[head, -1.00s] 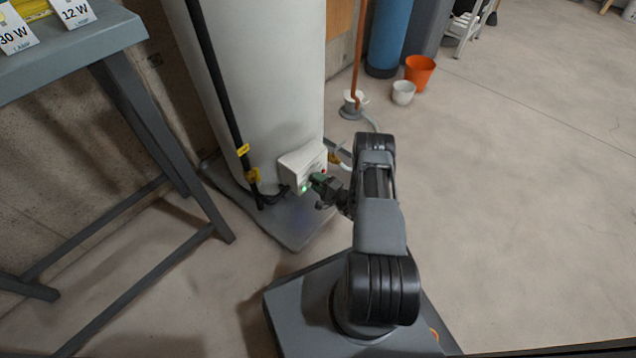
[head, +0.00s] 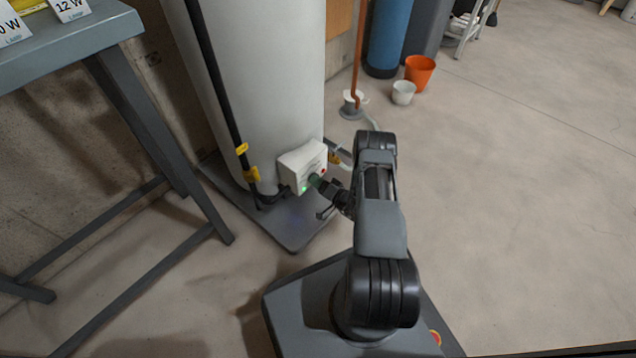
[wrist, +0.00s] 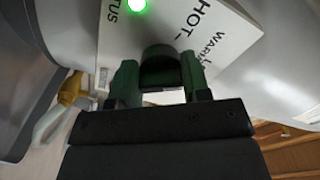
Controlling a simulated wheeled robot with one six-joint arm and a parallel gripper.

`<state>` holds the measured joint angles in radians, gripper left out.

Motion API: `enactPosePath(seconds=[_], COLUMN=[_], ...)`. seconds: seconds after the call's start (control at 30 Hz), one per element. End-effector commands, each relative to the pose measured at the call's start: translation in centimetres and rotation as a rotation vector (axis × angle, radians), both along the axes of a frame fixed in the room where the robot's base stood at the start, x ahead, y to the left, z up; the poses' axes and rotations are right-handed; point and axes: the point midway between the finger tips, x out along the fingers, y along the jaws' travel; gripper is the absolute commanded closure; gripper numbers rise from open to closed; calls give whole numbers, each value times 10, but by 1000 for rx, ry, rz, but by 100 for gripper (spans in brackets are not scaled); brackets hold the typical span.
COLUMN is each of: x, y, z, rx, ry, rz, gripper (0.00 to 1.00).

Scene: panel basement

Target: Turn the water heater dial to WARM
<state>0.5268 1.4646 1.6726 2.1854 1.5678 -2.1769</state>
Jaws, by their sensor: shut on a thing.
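The water heater (head: 265,80) is a tall pale cylinder in the head view. A white control box (head: 303,165) sits low on its front, with a green light and a small red spot. In the wrist view the control panel (wrist: 215,35) shows "HOT" and "WARM" lettering and a lit green lamp (wrist: 137,5). The dark dial (wrist: 160,62) stands out from the panel. My gripper (wrist: 160,80) has a finger on each side of the dial and is shut on it. My gripper (head: 325,192) is at the box in the head view. The dial's pointer cannot be made out.
A black pipe (head: 217,90) with yellow tags runs down the heater's left side. A grey table (head: 75,38) stands at left. An orange bucket (head: 420,70) and a white pot (head: 403,92) stand behind. Floor at right is clear.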

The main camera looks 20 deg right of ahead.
Motion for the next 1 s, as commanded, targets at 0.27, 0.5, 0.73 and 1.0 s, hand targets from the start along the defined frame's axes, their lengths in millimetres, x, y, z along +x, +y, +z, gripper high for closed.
enactPosePath(seconds=[0.27,0.5,0.73,1.0], x=[0,0,0,0], y=[-3,-3,-3,0], z=[0,0,0,0], rx=[-68,-81,-81,-81], ry=[-30,-37,-37,-37], rz=[-9,-10,-10,-2], gripper=[80,80,80,35])
